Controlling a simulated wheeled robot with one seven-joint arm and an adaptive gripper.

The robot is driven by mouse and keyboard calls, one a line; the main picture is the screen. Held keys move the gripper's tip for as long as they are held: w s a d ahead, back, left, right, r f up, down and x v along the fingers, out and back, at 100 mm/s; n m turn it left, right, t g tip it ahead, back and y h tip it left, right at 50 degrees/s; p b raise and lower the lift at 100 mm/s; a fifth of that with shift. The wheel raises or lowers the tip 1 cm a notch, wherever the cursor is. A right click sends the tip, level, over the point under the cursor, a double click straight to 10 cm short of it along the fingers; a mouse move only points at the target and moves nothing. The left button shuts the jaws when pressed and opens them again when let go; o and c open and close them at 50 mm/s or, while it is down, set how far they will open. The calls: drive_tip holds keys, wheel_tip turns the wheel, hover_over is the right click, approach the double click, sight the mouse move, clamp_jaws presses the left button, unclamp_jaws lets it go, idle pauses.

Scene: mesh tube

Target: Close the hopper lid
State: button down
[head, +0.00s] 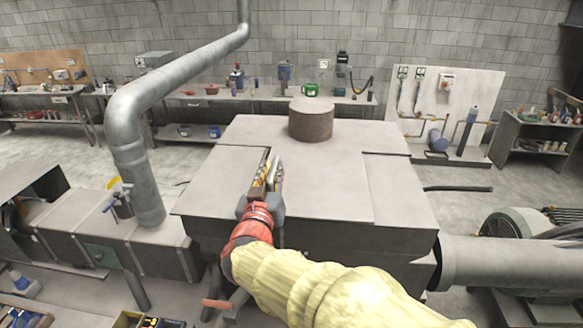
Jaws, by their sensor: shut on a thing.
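The hopper is a large grey metal box in the middle of the head view. A flat grey panel on its top, which looks like the hopper lid (325,185), lies level with the panels beside it as far as I can tell. My gripper (272,170) is over the left edge of this panel, by a narrow dark seam. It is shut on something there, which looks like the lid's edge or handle. My fingers hide the exact contact, and I cannot tell how far the lid is open.
A short brown cylinder (311,122) stands on the back of the hopper top. A bent grey duct (128,130) rises at the left. A wide pipe (500,263) leaves the lower right side. Benches and a wall panel (445,90) stand behind, with open floor between.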

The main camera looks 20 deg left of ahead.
drive_tip(key=a, duration=0.2)
drive_tip(key=shift+s+a, duration=0.35)
drive_tip(key=shift+d, duration=0.1)
drive_tip(key=c, duration=1.8)
unclamp_jaws()
drive_tip(key=shift+a, duration=0.2)
drive_tip(key=shift+d, duration=0.1)
drive_tip(key=v, duration=1.2)
